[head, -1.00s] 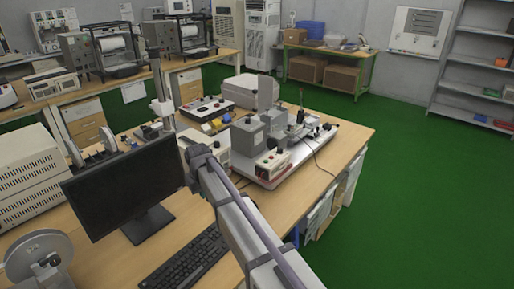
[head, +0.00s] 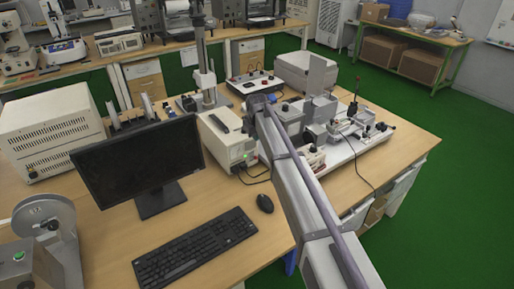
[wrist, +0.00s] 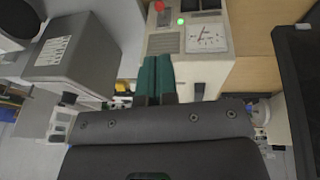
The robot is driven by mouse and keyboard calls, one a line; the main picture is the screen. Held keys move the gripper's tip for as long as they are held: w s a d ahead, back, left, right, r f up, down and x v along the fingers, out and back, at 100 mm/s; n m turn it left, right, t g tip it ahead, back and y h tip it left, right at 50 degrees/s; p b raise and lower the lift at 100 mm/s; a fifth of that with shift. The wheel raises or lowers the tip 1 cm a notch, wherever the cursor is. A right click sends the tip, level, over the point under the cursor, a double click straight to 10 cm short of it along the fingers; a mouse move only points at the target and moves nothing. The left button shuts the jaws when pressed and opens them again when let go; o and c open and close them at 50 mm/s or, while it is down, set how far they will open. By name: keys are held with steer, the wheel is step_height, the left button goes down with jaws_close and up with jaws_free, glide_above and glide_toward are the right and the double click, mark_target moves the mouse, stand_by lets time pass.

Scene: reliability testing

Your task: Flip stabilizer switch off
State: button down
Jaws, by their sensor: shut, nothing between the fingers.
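The stabilizer appears to be the beige box (head: 228,138) beside the monitor in the head view, with a green light on its front. The wrist view shows a beige panel (wrist: 188,42) with a dial gauge (wrist: 207,37), a lit green lamp (wrist: 181,21) and black parts at the top edge. A red part (wrist: 158,6) shows at the top; I cannot tell whether it is the switch. My gripper (wrist: 157,62) has green fingers, shut and empty, in front of the beige casing. I cannot tell whether they touch it. My arm hides the gripper in the head view.
A black monitor (head: 140,160), keyboard (head: 195,248) and mouse (head: 265,203) are left of my arm. Grey blocks (head: 318,108) stand on a white base to the right. A grey block (wrist: 75,52) is near my fingers at left. Green floor (head: 440,190) is clear at right.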

mark_target(256, 157)
steer(key=b+x, duration=1.2)
steer(key=x, duration=0.1)
steer(key=shift+f+b, duration=0.3)
steer(key=shift+f, duration=0.1)
steer(key=shift+d+r, duration=0.1)
steer(key=shift+d, duration=0.1)
